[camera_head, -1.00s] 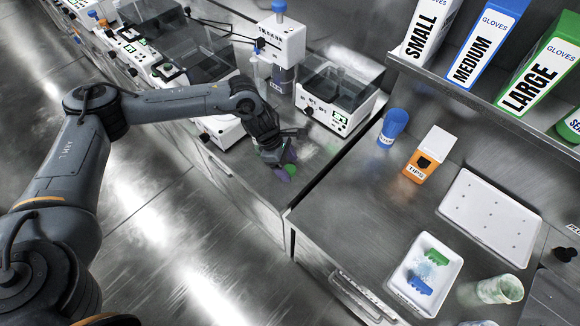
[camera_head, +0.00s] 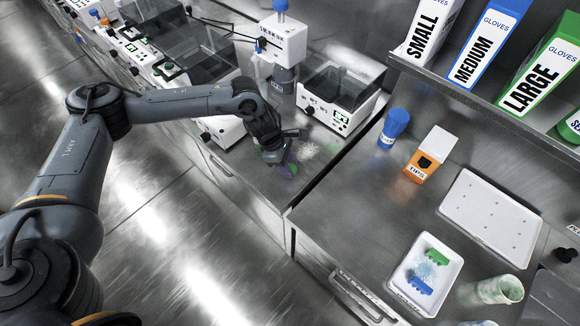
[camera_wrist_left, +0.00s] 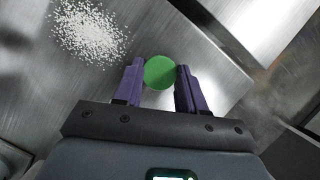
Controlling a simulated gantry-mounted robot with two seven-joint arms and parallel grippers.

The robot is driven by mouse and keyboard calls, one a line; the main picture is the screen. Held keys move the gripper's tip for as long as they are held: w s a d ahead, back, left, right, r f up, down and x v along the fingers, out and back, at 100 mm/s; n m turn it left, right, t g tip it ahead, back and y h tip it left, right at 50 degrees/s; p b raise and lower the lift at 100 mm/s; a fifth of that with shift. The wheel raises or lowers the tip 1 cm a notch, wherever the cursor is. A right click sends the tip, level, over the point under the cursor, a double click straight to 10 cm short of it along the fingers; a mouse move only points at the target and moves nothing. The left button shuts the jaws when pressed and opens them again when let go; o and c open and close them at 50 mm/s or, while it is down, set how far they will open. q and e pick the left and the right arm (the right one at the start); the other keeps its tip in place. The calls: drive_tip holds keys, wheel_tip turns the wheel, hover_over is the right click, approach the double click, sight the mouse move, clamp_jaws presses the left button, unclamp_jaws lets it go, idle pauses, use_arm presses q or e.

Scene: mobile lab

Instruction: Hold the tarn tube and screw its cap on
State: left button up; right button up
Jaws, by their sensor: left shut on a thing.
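My left gripper (camera_head: 289,168) reaches down low over the metal bench, near its front edge. Its purple fingers, also seen in the left wrist view (camera_wrist_left: 160,78), are shut on a round green cap (camera_wrist_left: 159,72). The cap sits between the two fingers and is seen from above. Whether a tube is under the cap is hidden in both views. The cap shows only as a small green spot in the head view (camera_head: 292,169). My right gripper is not in view.
White granules (camera_wrist_left: 88,32) lie scattered on the bench beside the gripper. A lidded bath (camera_head: 338,97) and a stirrer-like device (camera_head: 283,38) stand behind.

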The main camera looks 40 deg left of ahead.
use_arm(q)
drive_tip(key=shift+r, duration=0.15)
drive_tip(key=shift+r+b, duration=0.35)
drive_tip(key=shift+r, duration=0.25)
wheel_tip(320, 180, up, 3)
drive_tip(key=shift+f+b, duration=0.2)
drive_tip(key=shift+b, duration=0.4)
drive_tip(key=s+d+r+b, duration=0.2)
drive_tip(key=s+d+r, duration=0.2)
drive_tip(key=d+r, duration=0.3)
drive_tip(key=d, duration=0.4)
drive_tip(key=shift+s, duration=0.15)
